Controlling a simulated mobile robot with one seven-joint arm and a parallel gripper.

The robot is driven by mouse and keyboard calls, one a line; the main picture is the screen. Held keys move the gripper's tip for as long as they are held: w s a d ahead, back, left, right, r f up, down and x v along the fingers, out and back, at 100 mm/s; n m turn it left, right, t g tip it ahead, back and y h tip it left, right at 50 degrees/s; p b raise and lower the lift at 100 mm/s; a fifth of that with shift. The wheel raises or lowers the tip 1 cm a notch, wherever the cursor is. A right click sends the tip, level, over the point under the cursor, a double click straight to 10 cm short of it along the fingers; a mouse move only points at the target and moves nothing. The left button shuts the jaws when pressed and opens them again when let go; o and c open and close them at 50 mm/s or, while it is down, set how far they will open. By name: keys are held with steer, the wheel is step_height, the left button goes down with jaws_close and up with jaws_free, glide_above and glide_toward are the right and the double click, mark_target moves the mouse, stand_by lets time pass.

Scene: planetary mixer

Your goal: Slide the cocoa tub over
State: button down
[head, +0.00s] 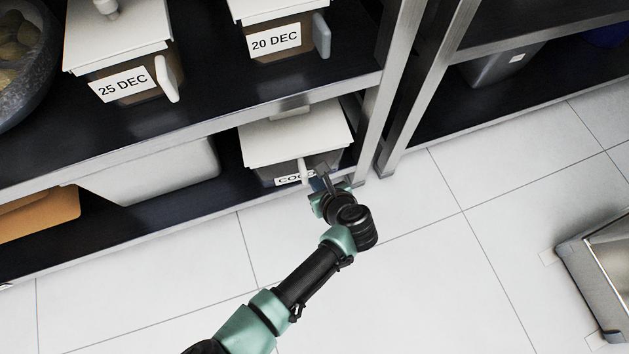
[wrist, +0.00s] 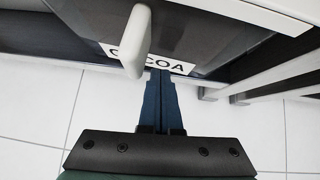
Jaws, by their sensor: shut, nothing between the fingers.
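The cocoa tub (head: 294,139) is a dark see-through box with a white lid and a label, on the bottom shelf of the left rack, near its right post. In the wrist view its label (wrist: 176,64) reads COCOA in part, with a pale upright handle (wrist: 136,42) in front of it. My gripper (head: 322,172) is at the front of the tub, just right of the handle. In the wrist view its blue fingers (wrist: 160,75) are together and empty, with tips over the label's lower edge. I cannot tell whether they touch the tub.
A white bin (head: 160,172) stands left of the tub on the bottom shelf. The rack post (head: 372,130) is close on the right. Tubs labelled 25 DEC (head: 125,84) and 20 DEC (head: 275,40) stand on the shelf above. The tiled floor (head: 430,250) in front is clear.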

steer(key=shift+w+a+r, duration=0.1)
steer(key=shift+w+a, duration=0.1)
steer(key=shift+w, duration=0.35)
steer(key=shift+w+a, duration=0.15)
steer(key=shift+w, duration=0.1)
steer(key=w+a, duration=0.1)
steer(key=w, duration=0.1)
steer(key=w+a, duration=0.1)
steer(key=w, duration=0.2)
steer(key=w+a, duration=0.1)
steer(key=w, duration=0.2)
steer(key=shift+w+a+p, duration=0.2)
steer(key=shift+w+p, duration=0.05)
steer(key=shift+p, duration=0.15)
